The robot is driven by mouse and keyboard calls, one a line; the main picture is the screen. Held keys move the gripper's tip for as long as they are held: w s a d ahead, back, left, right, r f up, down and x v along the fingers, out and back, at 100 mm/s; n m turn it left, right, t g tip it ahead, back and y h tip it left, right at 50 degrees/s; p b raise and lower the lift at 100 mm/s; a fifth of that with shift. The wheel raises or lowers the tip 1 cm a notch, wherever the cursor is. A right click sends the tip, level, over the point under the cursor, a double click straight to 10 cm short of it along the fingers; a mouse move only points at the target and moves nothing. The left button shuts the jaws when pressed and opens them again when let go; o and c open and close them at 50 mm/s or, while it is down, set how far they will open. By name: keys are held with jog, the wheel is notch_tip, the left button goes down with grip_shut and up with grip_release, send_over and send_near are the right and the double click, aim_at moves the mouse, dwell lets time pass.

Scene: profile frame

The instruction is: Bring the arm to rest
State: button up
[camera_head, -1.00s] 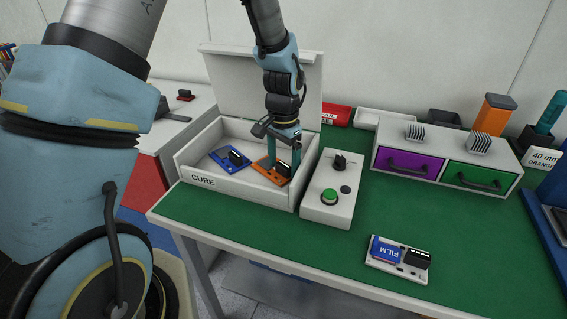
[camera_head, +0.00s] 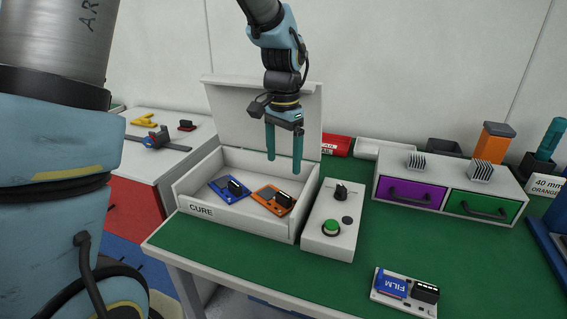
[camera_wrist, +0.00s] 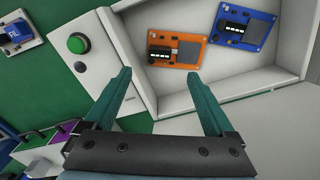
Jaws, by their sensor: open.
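My gripper (camera_head: 284,167) hangs above the open white CURE box (camera_head: 190,209) in the head view, fingers pointing down, open and empty. Inside the box lie a blue board (camera_head: 229,189) on the left and an orange board (camera_head: 272,200) on the right, each with a black part on it. The wrist view also shows my gripper (camera_wrist: 158,92), with its teal fingers spread wide and nothing between them. The orange board (camera_wrist: 175,48) and blue board (camera_wrist: 245,27) lie beyond the fingertips there, apart from them.
The box's raised lid (camera_head: 258,110) stands behind my gripper. A white control box with a green button (camera_head: 332,228) stands to the right. A FILM fixture (camera_head: 404,291) lies at the front right. Purple and green drawers (camera_head: 445,194) stand behind. Green table between them is clear.

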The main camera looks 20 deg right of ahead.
jog(key=shift+a, duration=0.1)
jog(key=s+a+n+t, duration=0.1)
jog(key=a+n, duration=1.1)
jog(key=a, duration=1.8)
jog(key=shift+s+f+t, duration=0.3)
jog(key=shift+s+f, duration=0.1)
jog(key=shift+s, duration=0.15)
